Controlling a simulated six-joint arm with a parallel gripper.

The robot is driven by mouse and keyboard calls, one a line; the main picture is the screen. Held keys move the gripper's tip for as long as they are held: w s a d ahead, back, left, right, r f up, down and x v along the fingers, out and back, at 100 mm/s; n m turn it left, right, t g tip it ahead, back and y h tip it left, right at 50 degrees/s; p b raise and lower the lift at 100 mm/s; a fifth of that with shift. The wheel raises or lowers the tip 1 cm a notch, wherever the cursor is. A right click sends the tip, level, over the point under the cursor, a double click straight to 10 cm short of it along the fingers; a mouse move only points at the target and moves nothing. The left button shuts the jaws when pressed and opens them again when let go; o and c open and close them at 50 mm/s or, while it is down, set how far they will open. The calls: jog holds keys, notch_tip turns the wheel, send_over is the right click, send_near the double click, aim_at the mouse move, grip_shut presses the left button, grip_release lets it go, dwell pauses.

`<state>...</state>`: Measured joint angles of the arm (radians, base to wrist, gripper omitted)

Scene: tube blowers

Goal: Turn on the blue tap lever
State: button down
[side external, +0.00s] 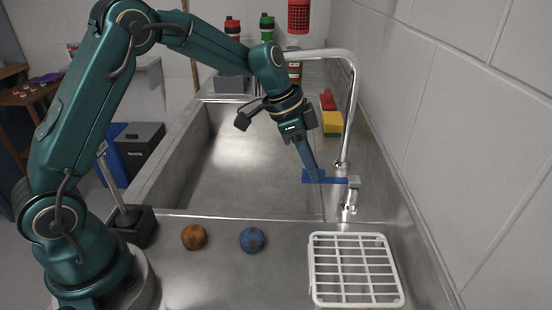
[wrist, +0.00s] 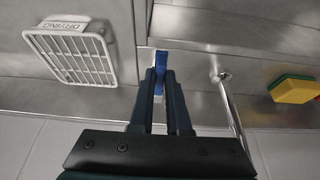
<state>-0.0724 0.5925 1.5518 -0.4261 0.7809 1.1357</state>
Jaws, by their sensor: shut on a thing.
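The blue tap lever (side external: 325,181) sticks out to the left from the base of the chrome tap (side external: 348,192), beside the sink. In the wrist view the blue lever (wrist: 162,68) shows between my fingertips. My gripper (side external: 315,172) reaches down to the lever from above and is shut on it. The gripper (wrist: 160,76) also shows in the wrist view, with its fingers on either side of the lever. The fingers hide part of the lever. The tall chrome spout (side external: 352,100) rises behind the lever and arches left over the sink.
A white drying rack (side external: 313,270) lies at the front right. An orange-brown ball (side external: 194,237) and a blue ball (side external: 252,240) lie on the front counter. A yellow sponge (side external: 332,124) is behind the spout. The sink basin (side external: 225,165) is empty. A tiled wall (side external: 450,130) bounds the right.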

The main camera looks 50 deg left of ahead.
jog(key=shift+w+a+r+m, duration=0.1)
jog(key=shift+w+a+m, duration=0.2)
jog(key=shift+m, duration=0.3)
jog(key=c, duration=0.9)
grip_release()
jog(key=shift+v, duration=2.55)
